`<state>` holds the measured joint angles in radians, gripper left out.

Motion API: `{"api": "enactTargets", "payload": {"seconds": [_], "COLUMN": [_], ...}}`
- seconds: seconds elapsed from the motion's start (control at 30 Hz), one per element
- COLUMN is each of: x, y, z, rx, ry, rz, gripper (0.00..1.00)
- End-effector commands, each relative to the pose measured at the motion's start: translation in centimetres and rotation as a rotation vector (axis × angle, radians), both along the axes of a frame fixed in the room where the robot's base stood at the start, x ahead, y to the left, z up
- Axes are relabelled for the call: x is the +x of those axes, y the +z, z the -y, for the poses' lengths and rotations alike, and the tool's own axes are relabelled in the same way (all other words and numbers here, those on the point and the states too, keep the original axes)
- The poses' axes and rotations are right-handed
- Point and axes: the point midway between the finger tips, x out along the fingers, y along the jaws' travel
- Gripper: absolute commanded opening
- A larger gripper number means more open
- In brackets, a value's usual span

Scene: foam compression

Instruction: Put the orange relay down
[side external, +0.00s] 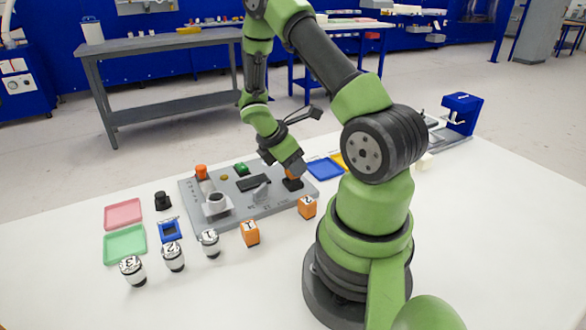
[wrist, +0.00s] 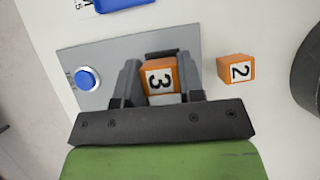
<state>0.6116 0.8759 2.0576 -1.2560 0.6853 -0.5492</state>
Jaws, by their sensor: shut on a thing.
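The orange relay marked 3 (wrist: 160,78) is between the two fingers of my gripper (wrist: 158,84) in the wrist view, and the fingers are shut on it. In the side external view my gripper (side external: 291,168) is low at the right end of the grey board (side external: 240,208). A little of the orange relay (side external: 291,174) shows there, just above a black block (side external: 292,184) on the board. Whether the relay touches the block or is apart from it I cannot tell. The relay's underside is hidden.
Orange relays marked 2 (side external: 307,207) and 1 (side external: 250,233) stand in front of the board. Several numbered black-and-white cylinders (side external: 173,257) stand at the front left. Pink (side external: 123,214), green (side external: 125,244) and blue (side external: 324,168) trays lie on the white table. The front middle is clear.

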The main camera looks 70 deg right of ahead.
Motion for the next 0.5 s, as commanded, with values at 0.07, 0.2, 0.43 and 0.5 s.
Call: {"api": "enactTargets", "payload": {"seconds": [0.07, 0.2, 0.43, 0.5], "x": [0.0, 0.1, 0.0, 0.0], "y": [1.3, 3.9, 7.5, 8.0], "z": [0.0, 0.0, 0.0, 0.0], "rx": [-0.003, -0.003, -0.002, -0.001], "ry": [-0.002, -0.003, -0.001, 0.0], "rz": [0.004, 0.007, 0.004, 0.002], "gripper": [0.09, 0.09, 0.09, 0.09]}}
